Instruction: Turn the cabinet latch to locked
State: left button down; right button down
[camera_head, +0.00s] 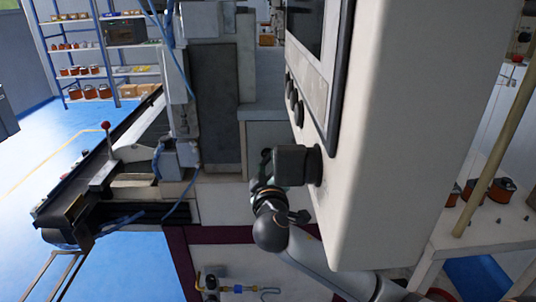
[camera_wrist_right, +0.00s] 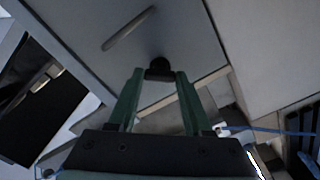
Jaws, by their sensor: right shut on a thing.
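The cabinet latch appears as a black round knob (camera_head: 316,165) on the face of the pale control cabinet (camera_head: 400,150), below its screen. It also shows as a dark knob (camera_wrist_right: 160,68) on a grey panel in the wrist view. My right gripper (camera_head: 303,165) reaches the knob from the left in the head view. In the wrist view its two green fingers (camera_wrist_right: 160,76) are on either side of the knob and shut on it. Whether the latch is turned to locked cannot be seen. My left gripper is not in view.
Two smaller black knobs (camera_head: 294,100) sit above on the cabinet face. A bar handle (camera_wrist_right: 130,28) is on the panel near the latch in the wrist view. A winding machine with a red-tipped lever (camera_head: 105,126) stands left. Blue floor (camera_head: 140,270) is open at lower left.

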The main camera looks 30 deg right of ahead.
jog(key=shift+r+n+p, duration=0.2)
jog(key=shift+n+p, duration=0.2)
jog(key=shift+n, duration=0.1)
jog(key=shift+n+p, duration=0.4)
jog(key=n+p, duration=0.3)
jog(key=shift+f+n+p, duration=0.2)
jog(key=shift+n+p, duration=0.75)
jog(key=shift+n, duration=0.55)
jog(key=shift+c, duration=1.6)
grip_release()
